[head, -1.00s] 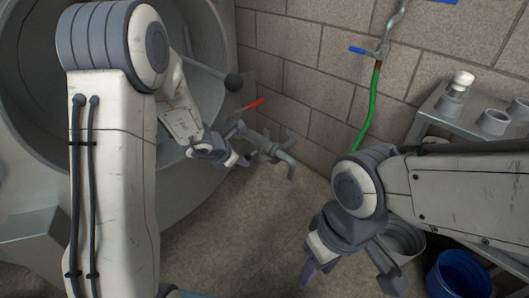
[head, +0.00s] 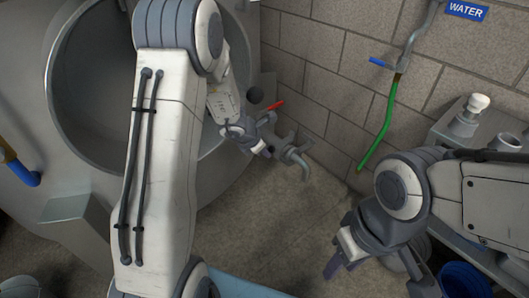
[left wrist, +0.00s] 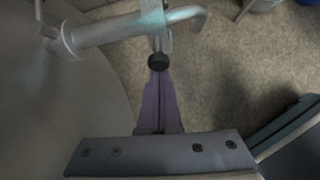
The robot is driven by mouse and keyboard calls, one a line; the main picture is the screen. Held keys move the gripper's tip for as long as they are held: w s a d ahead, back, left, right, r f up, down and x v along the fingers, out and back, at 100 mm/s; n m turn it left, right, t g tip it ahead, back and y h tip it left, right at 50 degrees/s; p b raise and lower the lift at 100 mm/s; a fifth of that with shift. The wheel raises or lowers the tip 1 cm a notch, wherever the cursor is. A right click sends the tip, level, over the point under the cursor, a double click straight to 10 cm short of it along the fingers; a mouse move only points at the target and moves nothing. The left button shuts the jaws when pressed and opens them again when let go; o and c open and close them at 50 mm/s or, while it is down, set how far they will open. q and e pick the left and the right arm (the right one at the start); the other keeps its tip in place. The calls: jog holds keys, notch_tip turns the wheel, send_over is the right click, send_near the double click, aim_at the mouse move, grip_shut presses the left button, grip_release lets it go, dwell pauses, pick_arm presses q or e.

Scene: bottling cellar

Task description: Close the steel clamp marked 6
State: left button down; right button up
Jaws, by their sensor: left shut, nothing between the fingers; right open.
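A steel outlet pipe with a bent spout (head: 294,158) sticks out low from the big tank; it also shows in the left wrist view (left wrist: 110,30). A pale upright band (left wrist: 153,18) crosses this pipe and ends in a dark round knob (left wrist: 158,62); it may be the clamp. No mark 6 is legible, so I cannot tell for sure. My left gripper (head: 266,149) is beside the outlet pipe. In the left wrist view its purple fingers (left wrist: 159,78) are shut and empty, tips at the knob; contact is unclear. My right gripper (head: 378,280) is open, away from the pipe.
The tank's round opening (head: 95,100) is at left. A red-handled lever (head: 275,105) sits above the outlet. A green hose (head: 378,140) hangs on the block wall under a WATER sign (head: 466,10). A bench (head: 440,135) and blue bucket (head: 462,278) stand at right.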

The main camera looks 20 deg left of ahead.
dwell(0.3)
pick_arm(q)
jog(key=s+a+r, duration=0.2)
jog(key=s+a, duration=0.1)
jog(key=s, duration=0.4)
jog(key=s+a+r, duration=0.2)
jog(key=s, duration=0.5)
jog(key=w+d+f+n+t+h+b, duration=0.35)
jog(key=w+f+t+b, duration=0.45)
jog(key=b, duration=1)
jog(key=shift+w+d+r+m+g+h, duration=0.1)
jog(key=shift+w+d+r+g, duration=0.1)
jog(key=shift+w+r+g, duration=0.4)
jog(key=shift+w+d+r+m+g+h, duration=0.1)
jog(key=shift+w+d+r+g, duration=0.2)
jog(key=shift+w, duration=0.65)
jog(key=shift+w+d+r+m+g+h, duration=0.15)
jog(key=shift+w+r+g, duration=0.15)
jog(key=shift+w+r, duration=0.35)
jog(key=shift+f, duration=0.15)
